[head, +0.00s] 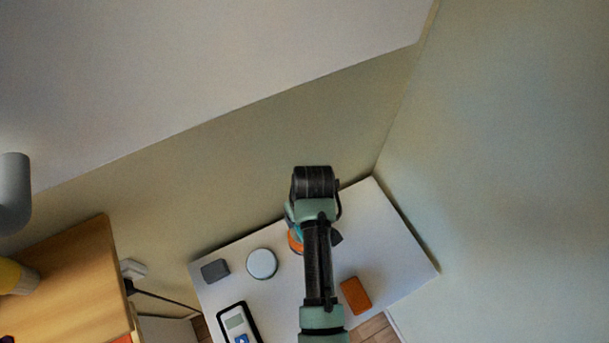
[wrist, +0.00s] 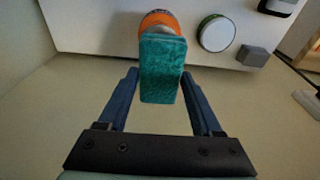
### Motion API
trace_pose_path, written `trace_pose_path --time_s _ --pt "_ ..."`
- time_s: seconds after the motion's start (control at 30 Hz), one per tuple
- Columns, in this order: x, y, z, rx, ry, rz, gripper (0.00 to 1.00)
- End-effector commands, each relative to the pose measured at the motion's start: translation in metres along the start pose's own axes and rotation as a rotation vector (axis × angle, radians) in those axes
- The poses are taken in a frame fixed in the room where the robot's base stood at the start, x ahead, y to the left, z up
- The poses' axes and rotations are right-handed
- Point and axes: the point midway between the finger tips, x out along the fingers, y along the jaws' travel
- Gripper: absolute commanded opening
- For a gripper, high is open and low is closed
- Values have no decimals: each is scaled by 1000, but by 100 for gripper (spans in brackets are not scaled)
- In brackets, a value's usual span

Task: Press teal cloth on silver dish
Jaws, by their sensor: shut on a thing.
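The teal cloth (wrist: 162,68) is a thick, folded-looking block in the middle of the wrist view. My gripper (wrist: 160,76) is shut on it, with one blue finger on each side. The silver dish is a round, pale-topped disc on the white table, left of my arm in the head view (head: 262,264). It also shows right of the cloth in the wrist view (wrist: 216,33), with a dark green edge. The cloth is apart from the dish. In the head view my arm hides most of the gripper and cloth.
A round orange object (wrist: 158,20) is behind the cloth in the wrist view. The white table (head: 280,307) also holds a grey block (head: 215,270), a handheld device (head: 237,324) and an orange block (head: 355,295). Walls border the table's far and right sides.

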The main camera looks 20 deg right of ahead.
Motion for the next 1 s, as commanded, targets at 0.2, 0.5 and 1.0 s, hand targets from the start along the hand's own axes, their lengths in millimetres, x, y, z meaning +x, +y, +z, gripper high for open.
trace_pose_path --time_s 0.2,0.5,1.0 --pt "2 4 1 -1 2 -1 22" --pt "28 3 5 -2 1 -1 22" --pt "58 3 10 -1 1 -1 22"
